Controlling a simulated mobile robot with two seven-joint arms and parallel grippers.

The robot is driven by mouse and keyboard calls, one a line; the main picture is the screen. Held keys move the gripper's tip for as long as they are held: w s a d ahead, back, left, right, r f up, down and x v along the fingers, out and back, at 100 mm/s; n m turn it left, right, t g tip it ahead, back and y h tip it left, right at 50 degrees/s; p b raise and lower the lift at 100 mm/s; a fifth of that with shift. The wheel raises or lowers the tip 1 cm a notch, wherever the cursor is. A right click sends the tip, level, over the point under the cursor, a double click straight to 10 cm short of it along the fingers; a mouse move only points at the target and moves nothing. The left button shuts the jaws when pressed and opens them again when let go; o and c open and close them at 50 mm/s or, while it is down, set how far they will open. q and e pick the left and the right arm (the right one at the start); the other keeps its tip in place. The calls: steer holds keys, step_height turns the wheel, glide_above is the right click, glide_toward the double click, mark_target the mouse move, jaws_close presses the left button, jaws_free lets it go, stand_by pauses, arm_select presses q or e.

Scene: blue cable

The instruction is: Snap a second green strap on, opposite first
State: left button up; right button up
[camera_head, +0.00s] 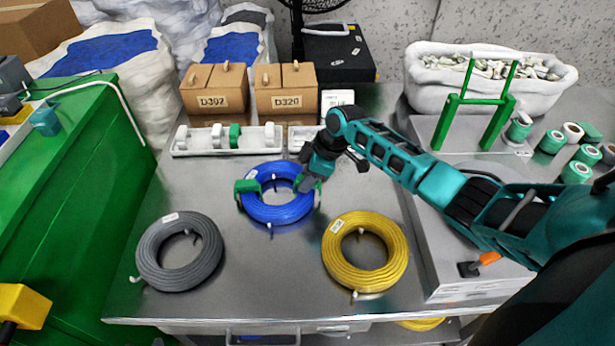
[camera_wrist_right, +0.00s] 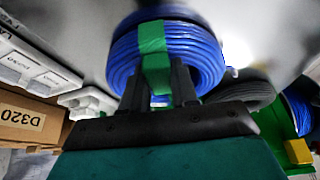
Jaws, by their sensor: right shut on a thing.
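A blue cable coil (camera_head: 278,207) lies flat on the metal table, and it fills the middle of the right wrist view (camera_wrist_right: 195,60). The first green strap (camera_head: 247,187) sits around the coil's left side. A second green strap (camera_head: 317,195) is at the coil's right side, opposite the first. In the right wrist view this second strap (camera_wrist_right: 153,58) lies across the cable bundle. My right gripper (camera_head: 306,184) is shut on this strap, with its fingertips at the coil (camera_wrist_right: 160,88). Whether the strap's clasp is closed is hidden. My left gripper is not in view.
A grey coil (camera_head: 150,255) lies front left and a yellow coil (camera_head: 338,262) front right. A white strap tray (camera_head: 190,145) and cardboard boxes (camera_head: 215,90) stand behind. A green frame (camera_head: 448,120) and tape rolls (camera_head: 553,141) are at right. Table is clear between the front coils.

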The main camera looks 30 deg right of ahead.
steer(key=o, duration=1.2)
steer(key=shift+r, duration=0.1)
step_height(320, 180, up, 2)
steer(key=p, duration=0.2)
steer(key=shift+r+p, duration=0.2)
steer(key=shift+p, duration=0.1)
steer(key=shift+r, duration=2.25)
steer(key=shift+f, duration=0.1)
